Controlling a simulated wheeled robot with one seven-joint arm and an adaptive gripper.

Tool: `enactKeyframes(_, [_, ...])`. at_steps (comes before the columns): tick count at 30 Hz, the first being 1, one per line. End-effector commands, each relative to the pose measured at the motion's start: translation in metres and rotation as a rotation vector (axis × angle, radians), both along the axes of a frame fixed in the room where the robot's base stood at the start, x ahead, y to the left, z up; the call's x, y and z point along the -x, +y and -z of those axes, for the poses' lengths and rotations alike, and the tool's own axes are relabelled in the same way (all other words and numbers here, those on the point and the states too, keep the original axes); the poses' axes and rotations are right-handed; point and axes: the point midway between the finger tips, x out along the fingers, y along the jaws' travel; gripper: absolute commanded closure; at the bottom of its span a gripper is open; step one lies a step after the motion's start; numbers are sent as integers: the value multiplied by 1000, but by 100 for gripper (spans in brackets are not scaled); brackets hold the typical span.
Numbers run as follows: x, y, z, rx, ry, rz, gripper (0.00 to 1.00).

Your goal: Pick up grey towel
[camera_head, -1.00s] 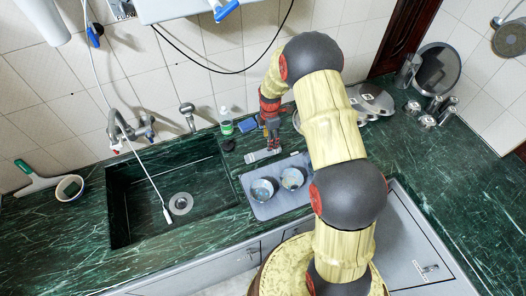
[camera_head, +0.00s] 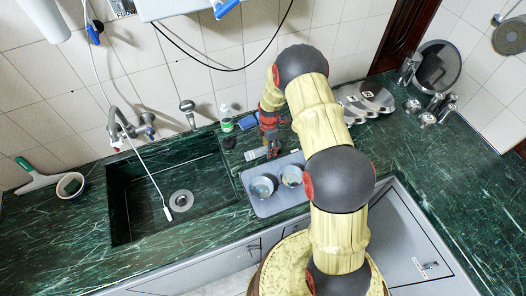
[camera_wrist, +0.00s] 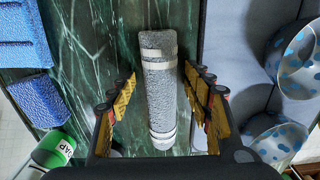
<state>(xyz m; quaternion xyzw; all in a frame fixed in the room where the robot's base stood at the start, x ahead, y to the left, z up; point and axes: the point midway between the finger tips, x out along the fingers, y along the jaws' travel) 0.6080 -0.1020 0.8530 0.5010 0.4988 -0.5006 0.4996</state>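The grey towel (camera_wrist: 160,92) is a speckled roll with pale bands near its ends. It lies on the dark green marble counter beside the tray. My gripper (camera_wrist: 161,78) is open, with one finger on each side of the towel and visible gaps between them; the fingers appear not to touch it. In the head view the towel (camera_head: 252,155) shows only in part, as my gripper (camera_head: 271,152) covers its right end.
A grey tray (camera_head: 266,208) with two speckled bowls (camera_head: 262,187) lies close beside the towel. Blue sponges (camera_wrist: 38,98) and a green-capped bottle (camera_wrist: 54,149) stand on the other side. The sink (camera_head: 150,215) is at left; metal lids (camera_head: 365,98) are behind right.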

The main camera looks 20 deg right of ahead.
Motion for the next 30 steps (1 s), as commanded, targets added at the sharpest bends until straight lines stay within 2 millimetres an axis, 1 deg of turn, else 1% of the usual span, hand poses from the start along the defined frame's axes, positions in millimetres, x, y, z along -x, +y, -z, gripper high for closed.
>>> enactKeyframes(2, [0,0,0,0,1,0,54])
enactKeyframes(24, [0,0,0,0,1,0,96])
enactKeyframes(30, [0,0,0,0,1,0,97])
